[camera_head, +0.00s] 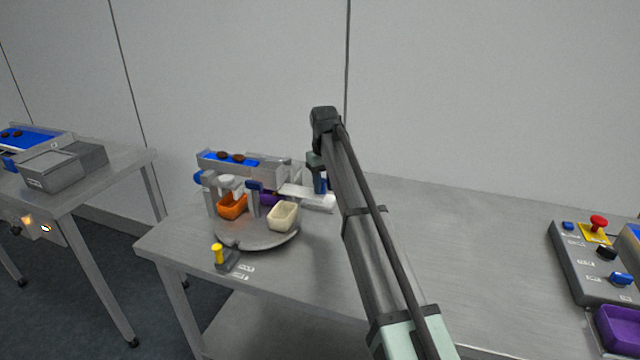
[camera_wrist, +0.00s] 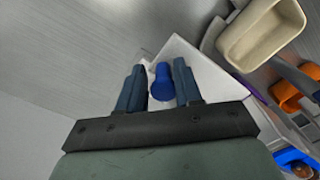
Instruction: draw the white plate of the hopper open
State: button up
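The hopper (camera_head: 268,172) is a grey trough with a blue bed and a few dark dates, standing on posts over the table. Its white plate (camera_head: 305,194) sticks out at the trough's right end; it also shows in the wrist view (camera_wrist: 212,100). A blue knob (camera_wrist: 161,84) stands on the plate. My gripper (camera_head: 317,180) points down over the plate; in the wrist view my gripper (camera_wrist: 157,72) has one finger on each side of the knob, with narrow gaps. It looks open around the knob. The head view partly hides knob and fingers.
Below the hopper, a round grey turntable (camera_head: 255,240) carries a cream bin (camera_head: 283,217), an orange bin (camera_head: 232,207) and a purple bin. A yellow-topped lever (camera_head: 217,252) stands at the front. A control box (camera_head: 590,265) is far right. The table between is clear.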

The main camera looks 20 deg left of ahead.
jog(key=shift+o, duration=1.1)
jog(key=shift+r, duration=0.1)
notch_tip(320, 180, up, 14)
jog(key=shift+f, duration=0.2)
